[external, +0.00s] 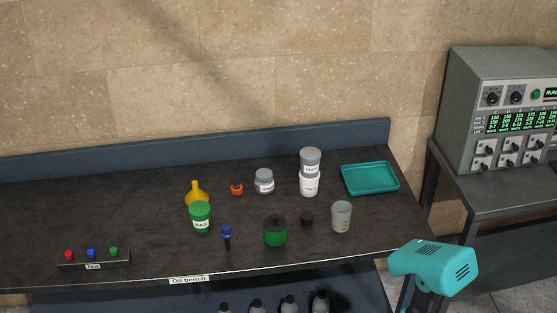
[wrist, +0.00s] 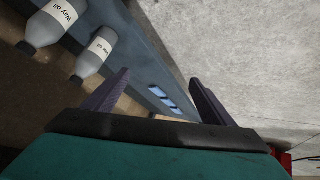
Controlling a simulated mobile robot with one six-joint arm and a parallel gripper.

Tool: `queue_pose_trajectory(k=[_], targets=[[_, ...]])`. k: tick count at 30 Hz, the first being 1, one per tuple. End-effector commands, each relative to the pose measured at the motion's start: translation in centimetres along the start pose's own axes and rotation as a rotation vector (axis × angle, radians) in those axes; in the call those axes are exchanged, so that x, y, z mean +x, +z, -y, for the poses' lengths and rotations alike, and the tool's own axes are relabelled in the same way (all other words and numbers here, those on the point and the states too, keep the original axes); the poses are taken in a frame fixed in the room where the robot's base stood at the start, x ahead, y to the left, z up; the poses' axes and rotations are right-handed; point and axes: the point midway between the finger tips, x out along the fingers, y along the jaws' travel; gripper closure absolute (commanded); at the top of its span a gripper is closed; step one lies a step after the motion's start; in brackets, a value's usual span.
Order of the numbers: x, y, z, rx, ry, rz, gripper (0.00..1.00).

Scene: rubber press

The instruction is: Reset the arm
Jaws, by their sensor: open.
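My gripper (wrist: 158,95) shows in the wrist view with its two dark fingers spread wide apart and nothing between them. The wrist camera looks down past the bench toward a grey floor. In the external view, a teal part of my arm (external: 436,265) stands at the bottom right, in front of the right end of the bench. The fingers cannot be made out in that view.
The dark oil bench (external: 150,225) holds a green tub (external: 200,218), a dark green pot (external: 275,233), a clear beaker (external: 341,217) and a teal tray (external: 370,178). Grey bottles (wrist: 43,28) stand below it. A control cabinet (external: 480,125) stands at the right.

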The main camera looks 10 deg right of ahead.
Motion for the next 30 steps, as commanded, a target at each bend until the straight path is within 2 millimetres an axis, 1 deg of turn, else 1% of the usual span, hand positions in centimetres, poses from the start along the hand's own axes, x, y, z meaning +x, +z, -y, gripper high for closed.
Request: queue_pose_trajectory(k=[1, 3, 8, 12, 18, 20, 24, 30], targets=[[0.1, 0.2, -2.2, 0.016, 0.02, 0.03, 0.22], [0.5, 1.1, -4.6, 0.03, 0.044, 0.07, 0.22], [1.2, 3.2, -9.9, 0.067, 0.091, 0.16, 0.22], [1.4, 5.3, -14.2, 0.102, 0.126, 0.239, 0.22], [1.0, 8.8, -19.9, 0.156, 0.165, 0.355, 0.22], [0.8, 9.9, -21.6, 0.173, 0.175, 0.39, 0.22], [-0.1, 12.5, -25.1, 0.216, 0.192, 0.471, 0.22], [-1.9, 16.4, -29.4, 0.282, 0.205, 0.584, 0.22]])
